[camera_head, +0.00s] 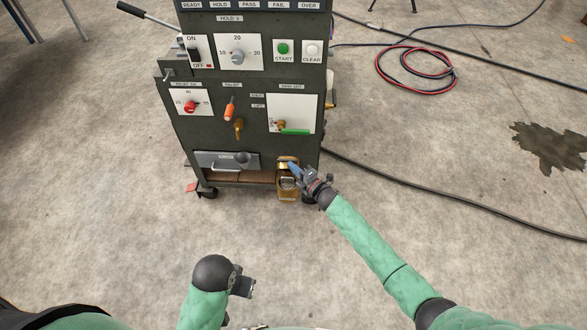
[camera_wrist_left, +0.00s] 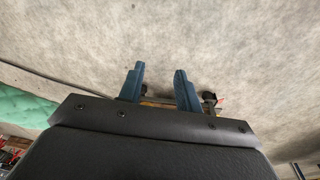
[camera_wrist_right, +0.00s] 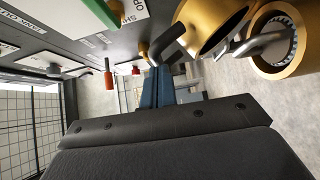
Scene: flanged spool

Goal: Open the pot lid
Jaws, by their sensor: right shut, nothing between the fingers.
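The brass pot (camera_head: 286,194) sits low at the right front corner of the dark machine. In the right wrist view its mouth (camera_wrist_right: 298,62) shows with a dark opening. The brass lid (camera_head: 284,160) is raised and tilted away from the mouth; it also shows in the right wrist view (camera_wrist_right: 203,38). A dark bent handle (camera_wrist_right: 168,44) sticks out from the lid. My right gripper (camera_head: 291,167) is shut and empty, its blue fingertips (camera_wrist_right: 158,72) close to that handle; I cannot tell if they touch. My left gripper (camera_head: 253,287) is open and empty, away from the machine.
The machine front carries a red knob (camera_head: 190,106), an orange handle (camera_head: 229,110), a green lever (camera_head: 295,132) and a grey drawer (camera_head: 215,161). A black cable (camera_head: 400,180) runs over the floor at right. The floor before the machine is clear.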

